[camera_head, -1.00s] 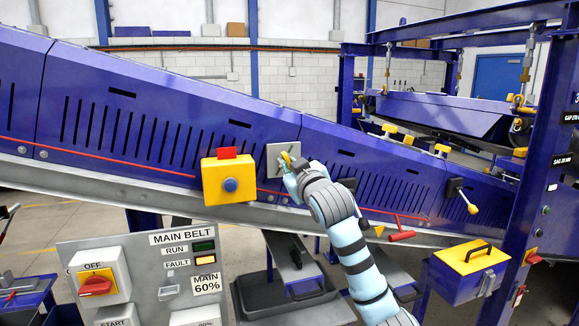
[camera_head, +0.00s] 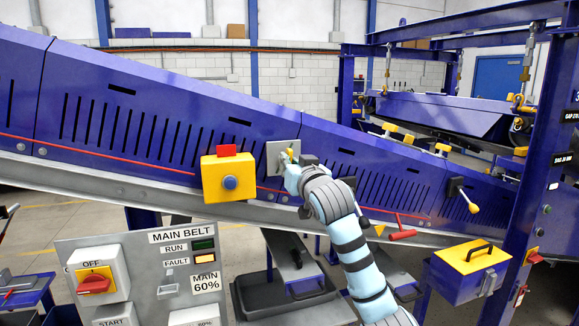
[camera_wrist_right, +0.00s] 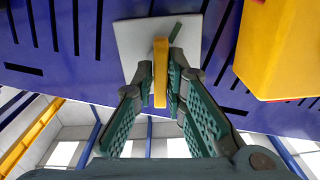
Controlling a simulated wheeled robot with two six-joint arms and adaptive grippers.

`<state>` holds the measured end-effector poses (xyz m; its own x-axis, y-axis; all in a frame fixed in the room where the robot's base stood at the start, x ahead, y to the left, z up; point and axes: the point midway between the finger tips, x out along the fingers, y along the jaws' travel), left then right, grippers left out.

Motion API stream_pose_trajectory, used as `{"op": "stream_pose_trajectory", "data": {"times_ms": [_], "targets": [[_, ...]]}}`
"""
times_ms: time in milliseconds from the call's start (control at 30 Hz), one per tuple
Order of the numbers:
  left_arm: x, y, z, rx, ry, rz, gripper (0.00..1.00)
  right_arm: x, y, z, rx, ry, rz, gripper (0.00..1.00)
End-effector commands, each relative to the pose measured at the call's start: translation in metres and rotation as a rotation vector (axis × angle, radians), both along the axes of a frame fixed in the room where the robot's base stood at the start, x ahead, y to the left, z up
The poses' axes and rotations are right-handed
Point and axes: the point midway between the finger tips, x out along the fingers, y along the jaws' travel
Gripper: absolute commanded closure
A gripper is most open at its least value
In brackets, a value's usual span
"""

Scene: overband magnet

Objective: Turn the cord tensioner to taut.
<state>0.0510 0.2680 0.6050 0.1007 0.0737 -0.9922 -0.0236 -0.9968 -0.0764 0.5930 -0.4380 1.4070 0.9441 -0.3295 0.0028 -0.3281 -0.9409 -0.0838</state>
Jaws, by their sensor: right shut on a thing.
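The cord tensioner is a yellow handle on a grey square plate (camera_head: 273,158) fixed to the blue conveyor side, with the red cord (camera_head: 100,149) running along that side. In the right wrist view the yellow handle (camera_wrist_right: 160,72) stands in line with the view, in front of the plate (camera_wrist_right: 128,40). My right gripper (camera_wrist_right: 161,85) is shut on the handle, one finger on each side. In the head view my right gripper (camera_head: 291,163) hides most of the handle. My left gripper is not in view.
A yellow box with a blue button (camera_head: 230,184) sits just left of the plate. A lever with a yellow knob (camera_head: 473,208) and a red handle (camera_head: 403,235) are to the right. The MAIN BELT panel (camera_head: 150,270) stands at the front left.

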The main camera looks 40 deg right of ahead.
Motion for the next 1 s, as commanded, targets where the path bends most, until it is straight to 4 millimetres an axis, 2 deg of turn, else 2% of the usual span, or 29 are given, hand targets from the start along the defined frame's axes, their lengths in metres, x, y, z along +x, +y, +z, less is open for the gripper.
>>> {"op": "stream_pose_trajectory", "data": {"times_ms": [167,400,667,800,833,933,1000], "targets": [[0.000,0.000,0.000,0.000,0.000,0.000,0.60,0.000,0.000,-0.002,0.003,0.005,0.001,1.00],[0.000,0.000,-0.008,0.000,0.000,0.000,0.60,0.001,0.000,-0.004,0.213,-0.067,0.000,1.00],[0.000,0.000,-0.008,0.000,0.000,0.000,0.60,0.001,0.000,-0.003,0.233,-0.073,0.000,1.00],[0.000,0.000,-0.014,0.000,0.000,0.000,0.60,0.001,0.000,-0.004,0.330,-0.109,0.000,1.00],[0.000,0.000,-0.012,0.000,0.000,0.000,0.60,0.001,0.000,-0.003,0.325,-0.106,0.001,0.83],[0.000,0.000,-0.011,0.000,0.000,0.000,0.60,0.001,0.001,-0.002,0.323,-0.105,0.002,0.67],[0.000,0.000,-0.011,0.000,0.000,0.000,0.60,0.001,0.001,-0.002,0.323,-0.106,0.003,0.64]]}}
